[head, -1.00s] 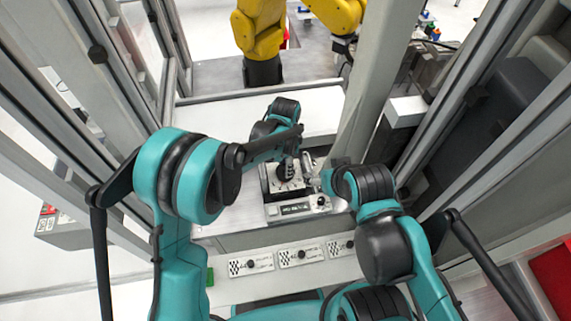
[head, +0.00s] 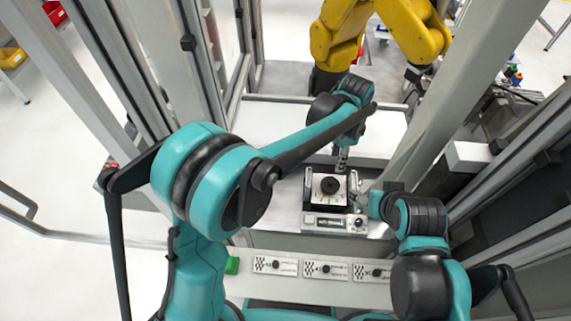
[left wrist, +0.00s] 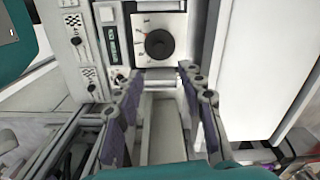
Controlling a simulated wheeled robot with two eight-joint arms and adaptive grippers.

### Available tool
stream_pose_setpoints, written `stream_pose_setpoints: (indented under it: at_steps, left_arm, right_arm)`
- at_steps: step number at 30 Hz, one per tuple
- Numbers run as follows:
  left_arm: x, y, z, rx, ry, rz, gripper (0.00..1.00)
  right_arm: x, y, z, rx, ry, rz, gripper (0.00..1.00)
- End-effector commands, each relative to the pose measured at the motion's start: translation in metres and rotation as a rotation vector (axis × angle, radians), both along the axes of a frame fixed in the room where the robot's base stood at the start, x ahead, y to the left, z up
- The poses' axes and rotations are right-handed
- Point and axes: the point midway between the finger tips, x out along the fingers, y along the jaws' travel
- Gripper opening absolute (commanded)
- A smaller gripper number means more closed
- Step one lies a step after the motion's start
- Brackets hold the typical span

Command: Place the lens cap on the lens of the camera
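A small device with a pale square face (head: 316,184) stands on the bench, and a round black disc (head: 330,185) sits on the face. In the left wrist view the black disc (left wrist: 159,44) shows from above with scale marks beside it. I cannot tell whether it is the camera's lens or the lens cap; no separate cap or camera is clear. My left gripper (head: 342,158) is just behind the device, apart from the disc. In the left wrist view its fingers (left wrist: 160,72) are spread with nothing between them. My right gripper (head: 362,203) is small and partly hidden at the device's right.
A control strip (head: 325,222) lies in front of the device. A white surface (head: 270,125) behind is largely clear. Grey posts (head: 435,110) and a yellow arm (head: 340,40) stand around.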

Motion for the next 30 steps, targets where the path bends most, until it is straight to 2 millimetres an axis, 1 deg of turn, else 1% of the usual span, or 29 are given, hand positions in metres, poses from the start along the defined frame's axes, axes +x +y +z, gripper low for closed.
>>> stream_pose_setpoints:
  at_steps: [2, 4, 5, 7, 8, 11, 12, 14, 15, 17, 18, 21, 24, 27, 30]
  left_arm:
    - [0.0, 0.001, 0.0, 0.0, -0.001, 0.002, 0.39]
    - [-0.001, 0.006, 0.004, -0.004, -0.007, 0.019, 0.39]
    - [-0.001, 0.01, 0.007, -0.007, -0.012, 0.034, 0.39]
    - [-0.003, 0.026, 0.018, -0.021, -0.035, 0.092, 0.39]
    - [-0.005, 0.036, 0.025, -0.029, -0.047, 0.128, 0.39]
    - [-0.015, 0.077, 0.048, -0.066, -0.106, 0.283, 0.39]
    - [-0.022, 0.095, 0.058, -0.084, -0.133, 0.356, 0.39]
    - [-0.032, 0.121, 0.069, -0.115, -0.175, 0.465, 0.39]
    - [-0.041, 0.138, 0.075, -0.135, -0.203, 0.536, 0.39]
    - [-0.054, 0.162, 0.082, -0.166, -0.242, 0.643, 0.39]
    - [-0.064, 0.177, 0.086, -0.188, -0.27, 0.714, 0.39]
    - [-0.09, 0.212, 0.089, -0.246, -0.337, 0.887, 0.39]
    - [-0.115, 0.241, 0.086, -0.305, -0.4, 1.048, 0.39]
    - [-0.135, 0.261, 0.079, -0.356, -0.453, 1.177, 0.39]
    - [-0.148, 0.274, 0.072, -0.396, -0.491, 1.267, 0.39]
  right_arm:
    - [0.0, 0.0, 0.0, 0.0, 0.0, 0.0, 0.71]
    - [0.0, 0.0, 0.0, 0.0, 0.0, 0.0, 0.71]
    - [0.0, 0.0, 0.0, 0.0, 0.0, 0.0, 0.71]
    - [0.0, 0.0, 0.0, 0.0, 0.0, 0.0, 0.71]
    - [0.0, 0.0, 0.0, 0.0, 0.0, 0.0, 0.71]
    - [0.0, 0.0, 0.0, 0.0, 0.0, 0.0, 0.71]
    - [0.0, 0.0, 0.0, 0.0, 0.0, 0.0, 0.71]
    - [0.0, 0.0, 0.0, 0.0, 0.0, 0.0, 0.71]
    - [0.0, 0.0, 0.0, 0.0, 0.0, 0.0, 0.71]
    - [0.0, 0.0, 0.0, 0.0, 0.0, 0.0, 0.71]
    - [0.0, 0.0, 0.0, 0.0, 0.0, 0.0, 0.71]
    - [0.0, 0.0, 0.0, 0.0, 0.0, 0.0, 0.71]
    - [0.0, 0.0, 0.0, 0.0, 0.0, 0.0, 0.71]
    - [0.0, 0.0, 0.0, 0.0, 0.0, 0.0, 0.71]
    - [0.0, 0.0, 0.0, 0.0, 0.0, 0.0, 0.71]
